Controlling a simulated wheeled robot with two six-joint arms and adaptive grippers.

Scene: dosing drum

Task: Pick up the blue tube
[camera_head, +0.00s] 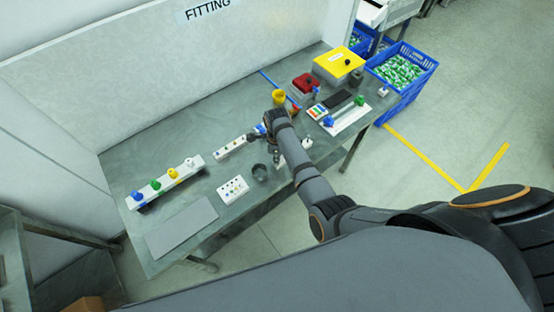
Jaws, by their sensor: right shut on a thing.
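My right gripper (271,146) is over the middle of the table, at the right end of a white strip with holes (231,148). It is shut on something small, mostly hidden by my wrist. A blue piece (260,129) shows just beside the gripper and looks like the blue tube. I cannot tell whether it is still in the strip. A white rack (150,191) at the left holds blue, green, yellow and white caps. My left gripper is not in view.
A dark cup (260,173) and a white block with holes (233,188) stand near the gripper. A grey mat (182,226) lies front left. A blue crate (405,75) stands beyond the table.

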